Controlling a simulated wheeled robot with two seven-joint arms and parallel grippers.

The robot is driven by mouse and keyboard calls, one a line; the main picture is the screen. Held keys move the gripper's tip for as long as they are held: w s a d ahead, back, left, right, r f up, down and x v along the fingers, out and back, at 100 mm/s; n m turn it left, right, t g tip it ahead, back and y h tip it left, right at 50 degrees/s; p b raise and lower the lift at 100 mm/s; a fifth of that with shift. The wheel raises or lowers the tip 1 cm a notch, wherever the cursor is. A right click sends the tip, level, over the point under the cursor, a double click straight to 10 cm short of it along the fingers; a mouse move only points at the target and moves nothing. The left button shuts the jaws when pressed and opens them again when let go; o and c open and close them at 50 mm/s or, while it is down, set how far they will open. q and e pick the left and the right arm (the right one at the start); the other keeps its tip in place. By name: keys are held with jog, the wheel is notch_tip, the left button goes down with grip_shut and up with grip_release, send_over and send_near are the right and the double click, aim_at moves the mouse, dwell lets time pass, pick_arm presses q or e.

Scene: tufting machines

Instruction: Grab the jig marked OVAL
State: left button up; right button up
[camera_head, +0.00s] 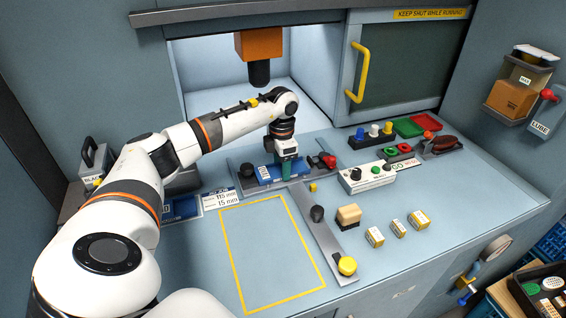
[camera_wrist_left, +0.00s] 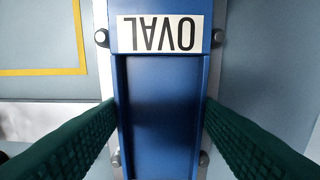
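The jig marked OVAL is a blue block with a white label. It lies in the metal fixture on the bench in the head view (camera_head: 266,174) and fills the middle of the left wrist view (camera_wrist_left: 160,85), its label upside down. My left gripper (camera_head: 285,172) points down over the jig. In the left wrist view its green fingers (camera_wrist_left: 160,108) stand along both sides of the jig, tips at or very near its edges. I cannot tell whether they press on it. My right gripper is out of view.
A black knob (camera_head: 246,170) and a red clamp handle (camera_head: 327,160) flank the jig. A button box (camera_head: 367,176) stands to the right. A rail with a yellow knob (camera_head: 347,266) runs forward. The yellow-outlined area (camera_head: 270,255) is bare.

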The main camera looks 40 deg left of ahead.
pick_arm(q)
jog(key=shift+r+p, duration=2.15)
jog(key=shift+r, duration=0.65)
